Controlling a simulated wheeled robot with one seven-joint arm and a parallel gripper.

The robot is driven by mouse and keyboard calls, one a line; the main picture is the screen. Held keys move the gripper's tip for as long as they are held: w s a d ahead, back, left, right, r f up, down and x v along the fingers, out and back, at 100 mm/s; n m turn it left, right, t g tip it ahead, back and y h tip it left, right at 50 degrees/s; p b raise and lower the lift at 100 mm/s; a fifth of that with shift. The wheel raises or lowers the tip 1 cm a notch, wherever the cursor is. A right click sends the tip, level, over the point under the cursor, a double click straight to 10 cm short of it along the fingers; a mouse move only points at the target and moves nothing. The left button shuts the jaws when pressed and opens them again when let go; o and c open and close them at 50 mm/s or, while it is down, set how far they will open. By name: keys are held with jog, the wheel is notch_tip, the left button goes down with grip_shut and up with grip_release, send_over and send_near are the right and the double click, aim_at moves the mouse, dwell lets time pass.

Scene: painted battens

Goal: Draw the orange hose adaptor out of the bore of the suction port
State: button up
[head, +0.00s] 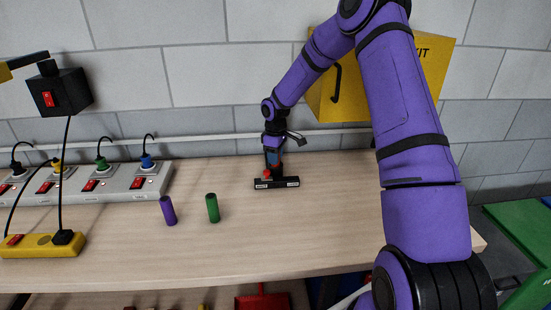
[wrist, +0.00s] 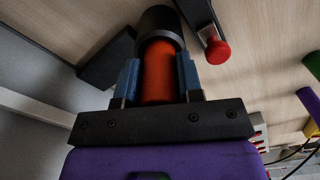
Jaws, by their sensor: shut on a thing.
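The orange hose adaptor (wrist: 158,72) shows in the wrist view as an orange-red cylinder between the two blue fingers. My gripper (wrist: 158,80) is shut on it, with a finger against each side. The far end of the adaptor meets the black round suction port (wrist: 161,22) and appears to run into its bore; how deep is hidden. In the head view my gripper (head: 273,161) points down over a black base (head: 277,183) with white labels, towards the back of the bench. The adaptor cannot be made out clearly there.
A red knob (wrist: 217,51) stands close beside the port. A socket strip (head: 110,190) with plugs lies further left. The bench right of the base is clear.

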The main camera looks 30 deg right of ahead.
jog(key=shift+r, duration=2.35)
jog(key=shift+r, duration=0.15)
jog(key=shift+r, duration=1.35)
